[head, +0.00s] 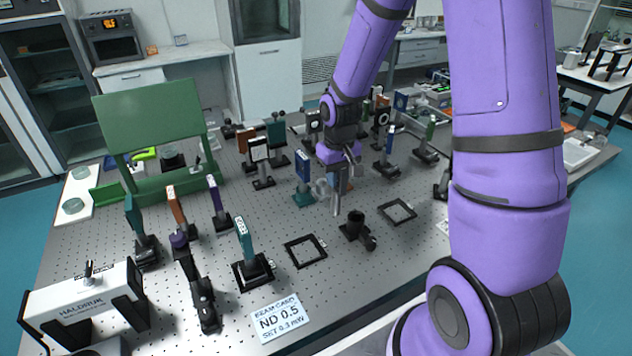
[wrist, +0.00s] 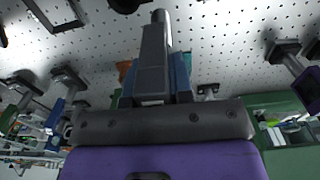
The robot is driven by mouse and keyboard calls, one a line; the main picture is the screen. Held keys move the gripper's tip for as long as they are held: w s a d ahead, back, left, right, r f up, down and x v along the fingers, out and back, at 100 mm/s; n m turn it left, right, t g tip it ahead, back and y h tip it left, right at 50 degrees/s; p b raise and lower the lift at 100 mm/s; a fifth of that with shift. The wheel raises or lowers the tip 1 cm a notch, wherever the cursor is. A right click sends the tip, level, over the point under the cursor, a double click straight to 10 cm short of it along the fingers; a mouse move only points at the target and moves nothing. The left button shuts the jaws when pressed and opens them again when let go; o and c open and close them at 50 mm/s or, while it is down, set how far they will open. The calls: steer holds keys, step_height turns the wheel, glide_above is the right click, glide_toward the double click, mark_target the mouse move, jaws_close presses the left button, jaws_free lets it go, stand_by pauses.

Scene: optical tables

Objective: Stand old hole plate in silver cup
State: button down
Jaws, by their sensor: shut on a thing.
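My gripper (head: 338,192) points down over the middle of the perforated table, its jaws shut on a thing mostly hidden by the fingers. Blue and orange parts show just behind the fingers; I cannot tell whether they belong to the held thing or to what stands behind. In the wrist view my gripper (wrist: 154,65) has a blue part (wrist: 182,76) beside it. I cannot make out which plate is the old hole plate. A dark cup-like holder (head: 354,229) with a side knob stands in front and right of my gripper, apart from it. No clearly silver cup can be told.
A blue plate (head: 303,165) on a teal base stands close left of my gripper. Two flat black frames (head: 290,249) (head: 384,207) lie near the holder. A labelled teal plate (head: 243,236) stands at front left. Several mounted plates crowd the back. A card (head: 280,319) lies in front.

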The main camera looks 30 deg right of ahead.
steer(key=w+d+f, duration=0.2)
steer(key=w, duration=0.5)
steer(key=w+d+f, duration=0.2)
steer(key=w+f, duration=0.1)
steer(key=w, duration=0.5)
steer(key=shift+d, duration=0.25)
steer(key=shift+f, duration=0.15)
steer(key=c, duration=1)
jaws_free()
